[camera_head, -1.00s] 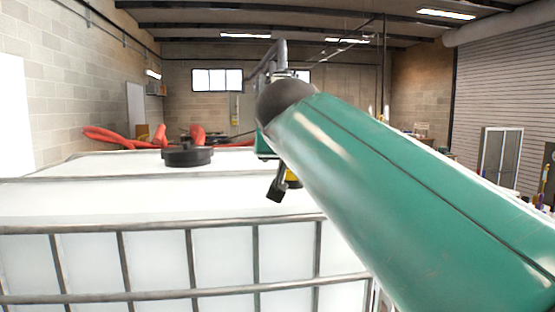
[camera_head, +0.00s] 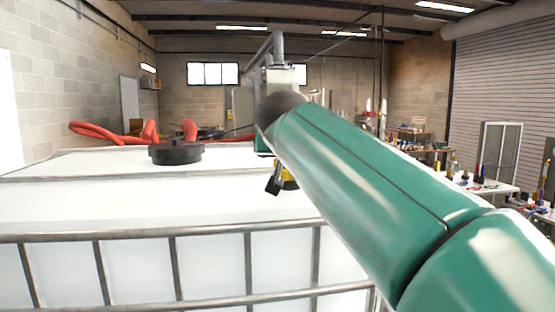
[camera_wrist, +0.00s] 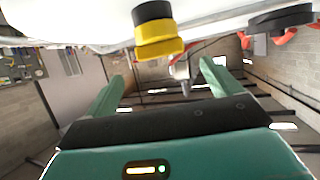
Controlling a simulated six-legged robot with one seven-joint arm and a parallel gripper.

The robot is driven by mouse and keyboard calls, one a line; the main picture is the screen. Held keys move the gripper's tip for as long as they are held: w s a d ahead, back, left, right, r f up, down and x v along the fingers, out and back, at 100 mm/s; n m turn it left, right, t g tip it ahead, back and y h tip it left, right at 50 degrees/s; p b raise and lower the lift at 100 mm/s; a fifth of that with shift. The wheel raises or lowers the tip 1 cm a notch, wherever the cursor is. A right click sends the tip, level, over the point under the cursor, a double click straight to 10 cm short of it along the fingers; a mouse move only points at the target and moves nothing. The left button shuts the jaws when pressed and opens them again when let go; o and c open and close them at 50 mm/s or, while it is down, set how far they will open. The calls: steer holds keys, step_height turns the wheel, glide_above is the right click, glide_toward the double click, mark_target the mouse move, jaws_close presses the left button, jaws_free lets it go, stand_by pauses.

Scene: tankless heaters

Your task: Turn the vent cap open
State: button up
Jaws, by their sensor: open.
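A cap with a black part and a yellow ring (camera_wrist: 158,38) shows near the top of the wrist view, against the white tank (camera_wrist: 75,28); I take it as the vent cap. In the head view a bit of yellow (camera_head: 289,180) shows below the end of my green arm, mostly hidden by it. My gripper (camera_wrist: 161,72) is open, its two green fingers wide apart and empty. The cap appears between and beyond the fingertips, with no contact visible. In the head view my gripper is mostly hidden behind the arm.
The white tank (camera_head: 60,205) stands in a metal bar cage (camera_head: 172,233). A wide black lid (camera_head: 176,152) sits on its top; it also shows in the wrist view (camera_wrist: 281,20). Red hoses (camera_head: 100,132) lie behind. A cluttered table (camera_head: 490,187) stands at right.

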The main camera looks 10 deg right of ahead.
steer(key=x, duration=0.7)
steer(key=shift+w, duration=0.2)
steer(key=c, duration=1)
